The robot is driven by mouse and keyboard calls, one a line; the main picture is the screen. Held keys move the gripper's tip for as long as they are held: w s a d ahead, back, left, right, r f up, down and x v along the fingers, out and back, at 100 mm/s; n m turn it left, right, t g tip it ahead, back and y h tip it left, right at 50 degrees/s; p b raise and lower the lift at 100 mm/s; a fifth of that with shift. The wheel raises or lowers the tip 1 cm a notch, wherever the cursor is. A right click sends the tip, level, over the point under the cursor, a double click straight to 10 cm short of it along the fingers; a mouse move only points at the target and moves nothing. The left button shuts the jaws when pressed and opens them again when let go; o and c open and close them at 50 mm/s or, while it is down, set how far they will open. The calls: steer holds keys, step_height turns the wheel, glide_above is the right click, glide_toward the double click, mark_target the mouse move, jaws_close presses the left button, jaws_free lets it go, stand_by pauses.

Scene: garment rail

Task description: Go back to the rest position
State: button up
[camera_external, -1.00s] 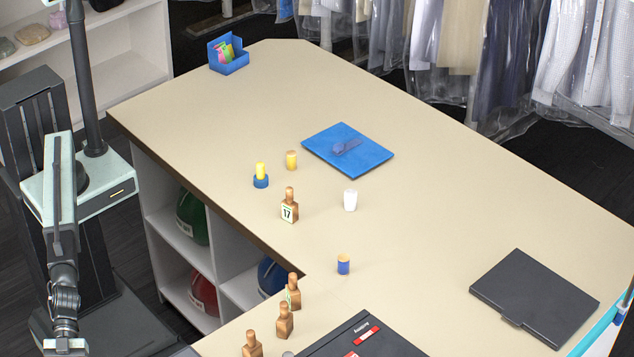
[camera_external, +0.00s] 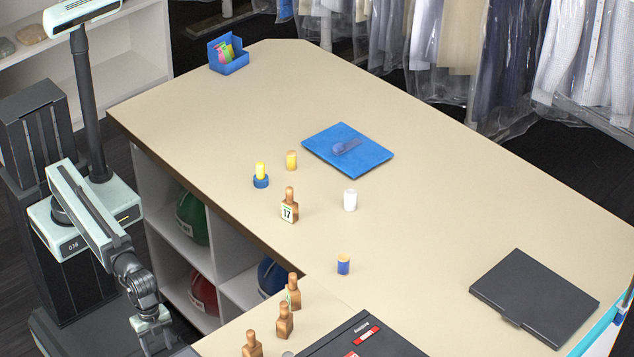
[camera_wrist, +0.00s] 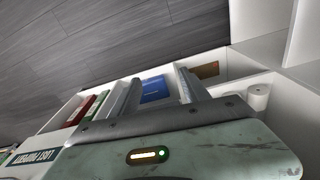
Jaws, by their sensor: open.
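My gripper (camera_external: 160,345) hangs low at the lower left, beside the counter (camera_external: 440,190) and over the floor side, with its tip near the bottom edge of the external view. In the wrist view my gripper (camera_wrist: 158,92) shows two grey fingers spread apart with nothing between them. Beyond the fingers are a blue item (camera_wrist: 155,90), red and green items (camera_wrist: 93,107) and a brown patch (camera_wrist: 206,70) in a white shelf (camera_wrist: 238,63).
Wooden bottle-shaped pieces (camera_external: 285,322) stand near the counter's near edge, close to my arm. Dark floor (camera_wrist: 110,40) fills the wrist view's upper left.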

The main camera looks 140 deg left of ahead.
steer(key=s+a+n, duration=0.1)
steer(key=s+a, duration=0.2)
steer(key=a, duration=0.2)
step_height(320, 180, up, 13)
steer(key=p, duration=1.3)
steer(key=shift+w+f+g, duration=0.2)
steer(key=shift+w+g, duration=0.1)
steer(key=shift+g, duration=0.1)
steer(key=shift+d, duration=0.1)
